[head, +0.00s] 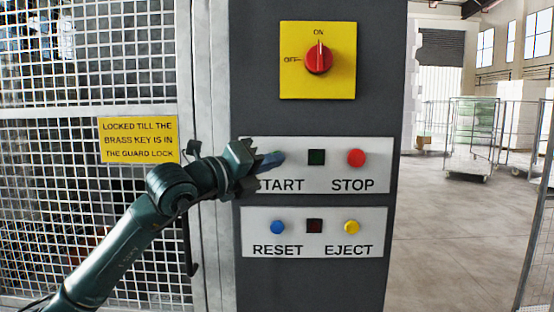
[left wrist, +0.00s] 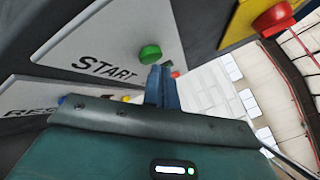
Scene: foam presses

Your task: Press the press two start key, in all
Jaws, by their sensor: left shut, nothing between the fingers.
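The start key is a green round button, clear in the left wrist view (left wrist: 150,54), on a pale plate (head: 340,183) lettered START and STOP. In the head view my left gripper (head: 273,160) covers nearly all of it. My left gripper is shut and empty, its blue fingertips (left wrist: 162,76) close to the button's lower edge in the left wrist view. I cannot tell whether they touch it. A red stop button (head: 356,158) and a dark green square lamp (head: 316,157) sit to the right on the same plate. My right gripper is not in view.
Below is a plate with a blue RESET button (head: 278,227), a dark lamp (head: 314,226) and a yellow EJECT button (head: 352,227). Above, a red rotary switch (head: 319,60) points to ON. A mesh guard (head: 60,190) with a yellow sign (head: 138,140) stands left. Open floor (head: 450,230) lies right.

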